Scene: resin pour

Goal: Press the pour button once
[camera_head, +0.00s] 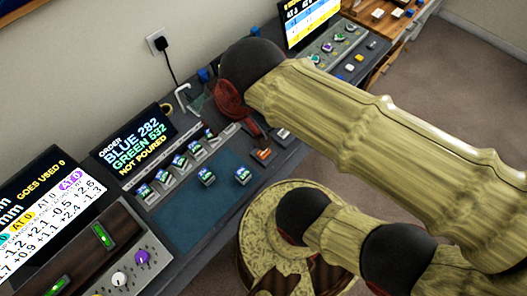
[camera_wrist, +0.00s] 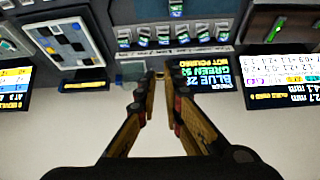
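My gripper (camera_head: 240,112) hangs over the rear part of the dark bench, its dark red fingers pointing down. In the wrist view my gripper (camera_wrist: 161,78) is open, with a clear gap between the fingers and nothing held. An orange-topped button (camera_head: 263,154) sits on the bench just in front of the gripper in the head view; its label is too small to read, so I cannot tell whether it is the pour button. The order screen (camera_head: 138,142) reads BLUE 282, GREEN 532, NOT POURED; it also shows in the wrist view (camera_wrist: 205,85).
Several small labelled containers (camera_head: 180,163) stand in a row before the screen, with loose ones on the blue mat (camera_head: 190,220). A panel with knobs (camera_head: 130,262) is at lower left. Another control panel (camera_head: 335,45) is at the back right. A round stool (camera_head: 262,215) stands in front.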

